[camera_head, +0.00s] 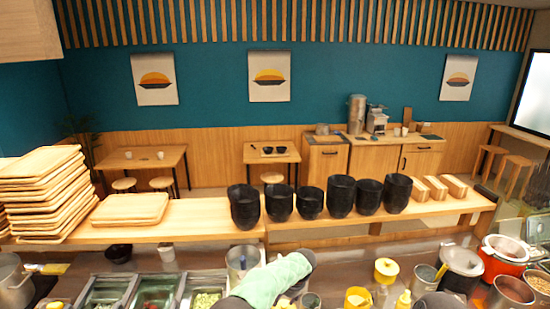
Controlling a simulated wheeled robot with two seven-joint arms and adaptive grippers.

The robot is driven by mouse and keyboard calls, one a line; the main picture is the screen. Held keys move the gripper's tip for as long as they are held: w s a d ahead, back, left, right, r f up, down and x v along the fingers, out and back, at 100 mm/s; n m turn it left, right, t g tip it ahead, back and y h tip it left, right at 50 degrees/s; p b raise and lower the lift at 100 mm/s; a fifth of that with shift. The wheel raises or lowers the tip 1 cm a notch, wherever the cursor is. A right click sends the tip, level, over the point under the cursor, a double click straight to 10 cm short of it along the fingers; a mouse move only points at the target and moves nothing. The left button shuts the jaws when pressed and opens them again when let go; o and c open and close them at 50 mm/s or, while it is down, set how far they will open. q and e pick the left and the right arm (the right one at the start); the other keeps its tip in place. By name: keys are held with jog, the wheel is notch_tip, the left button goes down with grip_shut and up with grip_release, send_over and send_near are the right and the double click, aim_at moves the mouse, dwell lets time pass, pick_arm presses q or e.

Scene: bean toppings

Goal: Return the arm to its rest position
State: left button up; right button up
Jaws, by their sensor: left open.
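My left arm comes in at the bottom centre, with a pale green cover (270,282) over it. My left gripper (308,262) is at its far end, dark and small, above the counter's bottom middle. It is open, and I see nothing held in it. Its fingers are mostly hidden by the cover and the pots around it. My right gripper is not in view.
Dark bowl stacks (340,196) line the wooden shelf (210,217). Stacked wooden trays (40,190) stand at left. Topping bins (155,291) are at lower left. A steel pot (243,260), yellow-topped containers (386,270) and a red cooker (503,257) crowd the counter.

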pick_arm(q)
jog(key=s+a+f+n+g+h, duration=0.1)
jog(key=s+a+f+n+h, duration=0.2)
jog(key=s+f, duration=0.6)
jog(key=s+a+f+n+g+h, duration=0.2)
jog(key=s+a+f+n, duration=0.15)
jog(key=s+f, duration=0.55)
jog(key=s+a+n+t+h, duration=0.1)
jog(key=s+a+n, duration=0.2)
jog(key=s+n, duration=0.55)
jog(key=s+a+n+h, duration=0.1)
jog(key=s+a+n, duration=0.2)
jog(key=s, duration=1.1)
notch_tip(320, 180, down, 27)
jog(key=b, duration=2.7)
jog(key=shift+a+f, duration=0.2)
jog(key=shift+s, duration=0.1)
